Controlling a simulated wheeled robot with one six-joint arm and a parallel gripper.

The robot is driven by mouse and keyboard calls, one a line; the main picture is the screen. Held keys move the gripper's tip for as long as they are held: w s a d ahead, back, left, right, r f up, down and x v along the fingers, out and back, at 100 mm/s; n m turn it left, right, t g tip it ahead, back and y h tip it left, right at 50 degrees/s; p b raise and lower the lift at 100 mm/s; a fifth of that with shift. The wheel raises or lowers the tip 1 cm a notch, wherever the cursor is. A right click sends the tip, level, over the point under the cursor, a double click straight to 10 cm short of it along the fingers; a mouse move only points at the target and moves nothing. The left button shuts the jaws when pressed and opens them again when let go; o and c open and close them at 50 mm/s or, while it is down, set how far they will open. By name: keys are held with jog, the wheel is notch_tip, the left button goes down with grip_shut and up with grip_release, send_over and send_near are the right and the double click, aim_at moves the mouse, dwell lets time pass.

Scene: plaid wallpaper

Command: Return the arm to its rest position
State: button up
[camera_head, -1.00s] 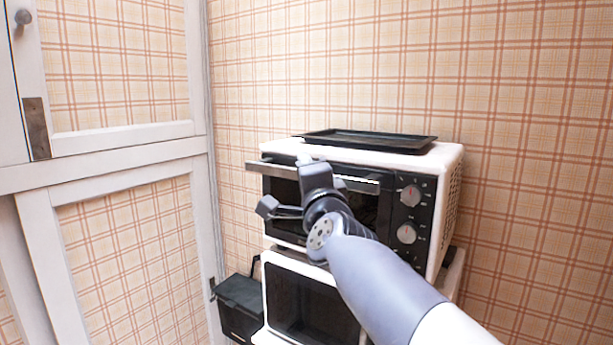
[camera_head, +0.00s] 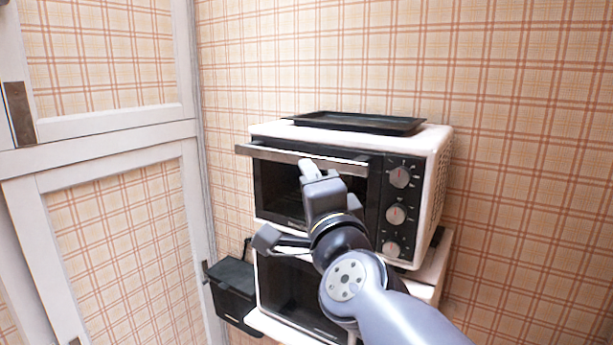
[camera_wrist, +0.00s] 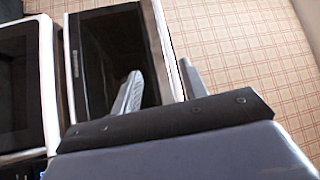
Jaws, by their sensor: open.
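My gripper (camera_head: 309,170) is in front of the upper toaster oven (camera_head: 440,180), just below its silver handle bar (camera_head: 300,158) in the head view. The door looks shut. I cannot tell from the head view how far the fingertips are from the door. Part of the door is hidden behind my wrist.
A black tray (camera_head: 355,122) lies on top of the oven. A second white oven (camera_head: 290,285) with a dark window stands below. A black box (camera_head: 234,290) sits at its left. A white panelled door (camera_head: 115,150) is at far left. Plaid wall (camera_head: 540,150) lies to the right.

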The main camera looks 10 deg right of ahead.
aim_at(295, 159)
dwell(0.4)
jog(key=x, duration=1)
jog(key=shift+w+b, duration=0.3)
jog(key=shift+w, duration=0.05)
jog(key=shift+s+a, duration=0.1)
jog(key=shift+f, duration=0.1)
